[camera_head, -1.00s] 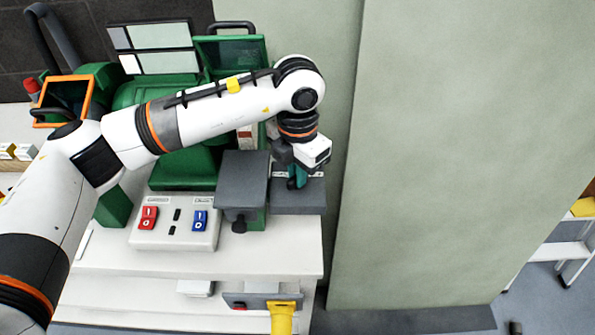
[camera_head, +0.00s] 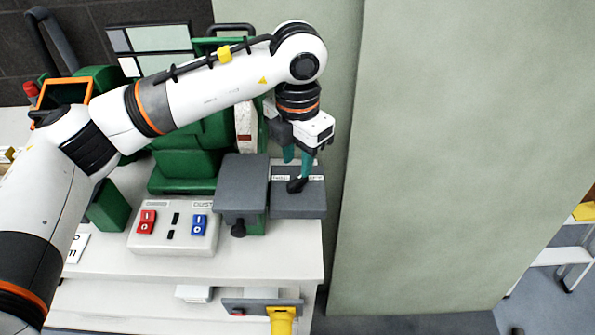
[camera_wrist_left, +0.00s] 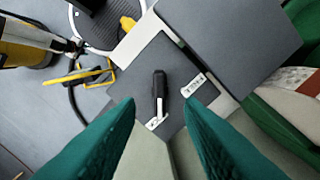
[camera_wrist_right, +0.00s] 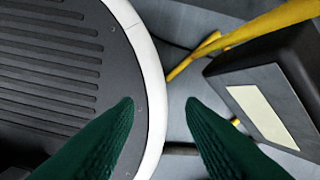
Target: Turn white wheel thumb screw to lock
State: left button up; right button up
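A black lever-like knob (camera_head: 295,186) stands on a grey plate (camera_head: 300,205) at the right end of the green machine (camera_head: 182,172). I take it to be the thumb screw. A white wheel edge (camera_head: 245,128) shows behind, on the machine. My left gripper (camera_head: 296,167) is open above the plate, pointing down, close to the knob, with nothing visible in its fingers. My right gripper (camera_wrist_right: 160,103) is open and empty, out of the head view.
A switch box (camera_head: 174,232) with red and blue switches sits on the white bench (camera_head: 270,262). A second grey block (camera_head: 243,180) stands left of the plate. A pale green panel (camera_head: 450,150) rises close on the right. A yellow part (camera_head: 281,320) hangs below the bench.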

aim_at(298, 178)
pick_arm(q)
notch_tip(298, 178, up, 7)
jog(key=shift+r+b, duration=0.15)
jog(key=shift+b, duration=0.25)
